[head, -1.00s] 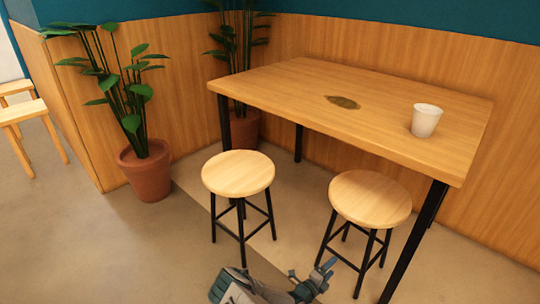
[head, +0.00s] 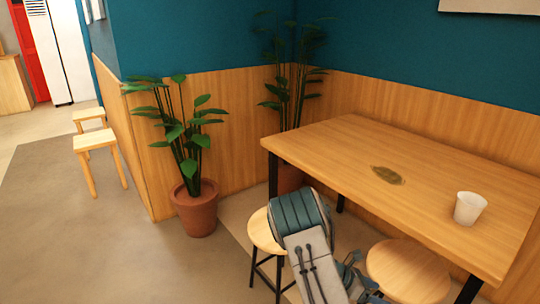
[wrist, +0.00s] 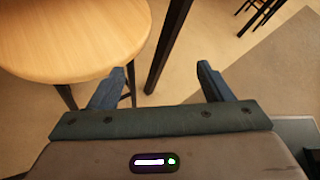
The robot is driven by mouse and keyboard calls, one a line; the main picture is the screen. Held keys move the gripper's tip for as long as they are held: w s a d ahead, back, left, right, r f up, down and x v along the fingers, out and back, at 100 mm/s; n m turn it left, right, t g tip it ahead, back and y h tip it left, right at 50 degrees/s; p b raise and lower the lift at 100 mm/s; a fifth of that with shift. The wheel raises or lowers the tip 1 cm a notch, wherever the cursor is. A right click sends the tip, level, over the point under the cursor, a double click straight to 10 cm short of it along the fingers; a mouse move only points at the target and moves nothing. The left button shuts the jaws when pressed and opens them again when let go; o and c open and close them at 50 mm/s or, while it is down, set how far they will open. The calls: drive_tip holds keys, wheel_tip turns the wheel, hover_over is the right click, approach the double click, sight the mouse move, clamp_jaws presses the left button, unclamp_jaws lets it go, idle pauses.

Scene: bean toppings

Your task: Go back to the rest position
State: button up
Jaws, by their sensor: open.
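My gripper (wrist: 162,80) is open and empty in the wrist view, its two fingers spread apart over the floor. A round wooden stool seat (wrist: 70,35) is close on its left there. In the head view my arm is raised in front of the stools, and my gripper (head: 368,285) is low in the picture, partly hidden and near the right stool (head: 408,270). The left stool (head: 262,235) is partly covered by my arm.
A wooden table (head: 340,150) holds a white cup (head: 469,208) and a dark brown patch (head: 387,175). A potted plant (head: 195,212) stands left of the table, another behind it. Open floor (head: 90,250) lies at the left.

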drive_tip(key=s+a+r+m+t+y+p, duration=0.1)
drive_tip(key=s+a+r+m+y+p, duration=0.3)
drive_tip(key=r, duration=1.3)
drive_tip(key=s+a+r+m+t+y+p, duration=0.2)
drive_tip(key=s+a+r+m+y+p, duration=0.2)
drive_tip(key=r, duration=1.3)
drive_tip(key=s+a+r+m+t+y+p, duration=0.1)
drive_tip(key=s+a+r+m+y+p, duration=0.3)
drive_tip(key=s+a+r+m+p, duration=0.5)
drive_tip(key=s+r+m+p, duration=0.3)
drive_tip(key=s+r+p, duration=0.1)
drive_tip(key=r+p, duration=0.2)
drive_tip(key=shift+r+t, duration=0.4)
drive_tip(key=shift+r, duration=0.5)
